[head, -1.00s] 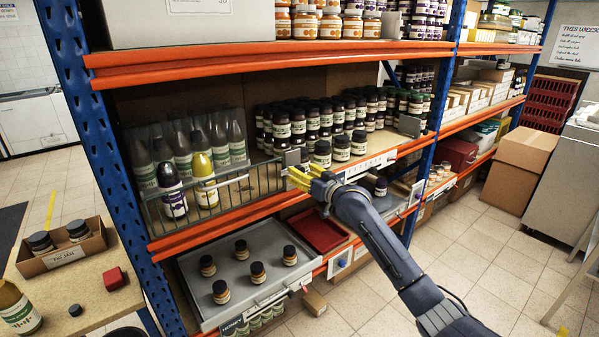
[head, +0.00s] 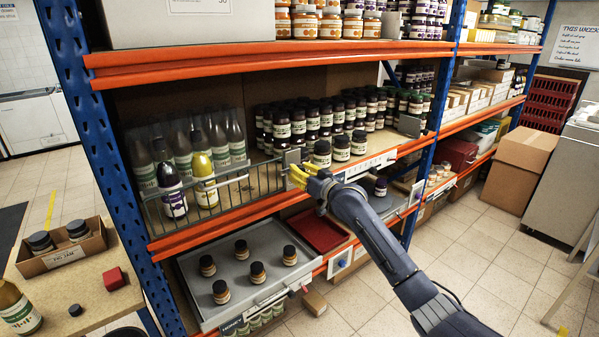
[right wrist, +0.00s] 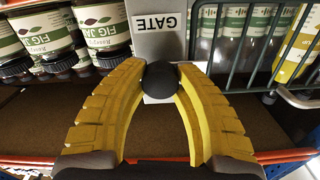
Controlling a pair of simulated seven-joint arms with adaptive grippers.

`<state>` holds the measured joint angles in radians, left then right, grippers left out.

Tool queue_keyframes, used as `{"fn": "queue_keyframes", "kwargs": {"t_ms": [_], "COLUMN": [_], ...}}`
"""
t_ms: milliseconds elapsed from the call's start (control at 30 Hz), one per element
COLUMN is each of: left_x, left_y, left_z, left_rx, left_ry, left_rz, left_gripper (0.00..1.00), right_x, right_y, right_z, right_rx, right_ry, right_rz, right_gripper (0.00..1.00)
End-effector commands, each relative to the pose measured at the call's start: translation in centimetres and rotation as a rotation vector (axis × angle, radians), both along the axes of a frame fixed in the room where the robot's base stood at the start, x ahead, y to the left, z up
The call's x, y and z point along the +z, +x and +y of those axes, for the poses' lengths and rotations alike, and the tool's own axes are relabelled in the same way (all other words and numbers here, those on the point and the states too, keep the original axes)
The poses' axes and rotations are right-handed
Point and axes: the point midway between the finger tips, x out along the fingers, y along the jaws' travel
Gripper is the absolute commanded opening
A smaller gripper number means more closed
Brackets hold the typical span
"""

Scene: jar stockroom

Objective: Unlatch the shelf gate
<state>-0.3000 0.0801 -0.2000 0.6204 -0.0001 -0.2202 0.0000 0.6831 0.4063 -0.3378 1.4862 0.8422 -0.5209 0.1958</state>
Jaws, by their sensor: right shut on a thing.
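The wire shelf gate (head: 235,190) stands across the left part of the middle shelf, in front of tall bottles. Its latch end is a grey plate (head: 292,160), which shows in the right wrist view with a "GATE" label (right wrist: 158,22). A black round knob (right wrist: 160,78) sits below that label. My right gripper (head: 297,177) is at this plate. In the right wrist view its yellow fingers (right wrist: 160,85) are shut on the knob, one on each side. The knob's stem is hidden behind the knob. My left gripper is not in view.
Fig jam jars (right wrist: 100,25) stand close beside the plate on the shelf. Below, a grey tray (head: 235,300) holds several small jars, next to a red tray (head: 318,232). The orange shelf beam (head: 225,222) runs just under the gate.

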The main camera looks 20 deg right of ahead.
Motion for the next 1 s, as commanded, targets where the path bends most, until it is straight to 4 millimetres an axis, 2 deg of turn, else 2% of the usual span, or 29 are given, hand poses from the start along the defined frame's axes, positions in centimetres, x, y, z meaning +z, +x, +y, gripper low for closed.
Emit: {"fn": "queue_keyframes", "kwargs": {"t_ms": [33,133,767,1000], "left_x": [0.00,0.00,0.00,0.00], "left_y": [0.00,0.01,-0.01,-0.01], "left_z": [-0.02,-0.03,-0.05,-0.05], "left_rx": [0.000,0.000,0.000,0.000], "left_ry": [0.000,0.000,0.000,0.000], "left_rz": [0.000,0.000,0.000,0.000], "left_gripper": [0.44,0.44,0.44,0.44], "right_x": [0.00,0.00,0.30,0.42], "right_y": [-0.01,-0.01,0.01,0.00], "right_z": [0.00,-0.01,-0.04,-0.04], "right_rx": [0.000,0.000,-0.001,-0.001], "right_ry": [0.000,0.000,-0.075,-0.194], "right_rz": [0.000,0.000,-0.033,-0.079], "right_gripper": [0.11,0.00,0.00,0.00]}}
